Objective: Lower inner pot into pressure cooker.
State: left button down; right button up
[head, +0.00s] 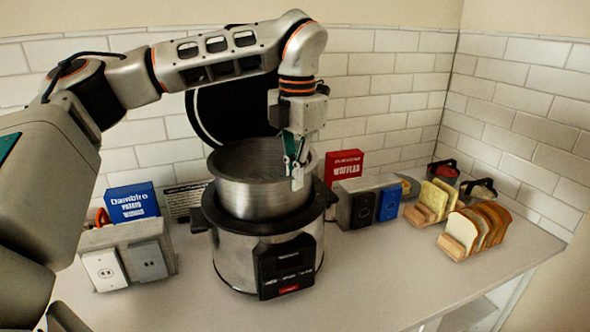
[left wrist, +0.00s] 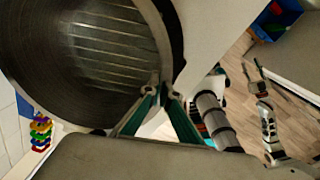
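The metal inner pot (head: 243,198) is upright over the pressure cooker (head: 232,262), its lower end hidden behind the cooker's dark rim and much of its wall standing above it. How deep it sits I cannot tell. The cooker's round black lid (head: 232,112) stands open behind. My left gripper (head: 297,172) is shut on the pot's right rim. In the left wrist view its fingertips (left wrist: 161,90) pinch the rim, and the pot's ridged inside (left wrist: 105,50) looks empty. My right gripper (left wrist: 252,68) shows small in the left wrist view, away from the pot, its fingers apart.
A blue box (head: 132,203) and an outlet block (head: 128,258) stand left of the cooker. A red waffle box (head: 345,165), a switch block (head: 364,205) and bread racks (head: 476,228) stand right. The counter front (head: 390,285) is clear.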

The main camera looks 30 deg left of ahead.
aim_at(295, 201)
pick_arm(q)
jog(key=shift+f+b, duration=0.3)
jog(key=shift+f, duration=1.05)
jog(key=shift+f+b, duration=0.6)
jog(key=shift+f, duration=0.65)
pick_arm(e)
jog(key=shift+w+a+r+t+y, duration=0.2)
jog(key=shift+w+a, duration=0.1)
jog(key=shift+a, duration=0.2)
jog(key=shift+w+a+r+t+y, duration=0.1)
jog(key=shift+w+a+r+y, duration=0.15)
jog(key=shift+a, duration=0.25)
jog(key=shift+w, duration=0.1)
jog(key=shift+f, duration=0.15)
pick_arm(q)
jog(key=c, duration=2.2)
grip_release()
pick_arm(e)
jog(key=shift+d+f, duration=0.1)
pick_arm(q)
jog(key=shift+f, duration=0.15)
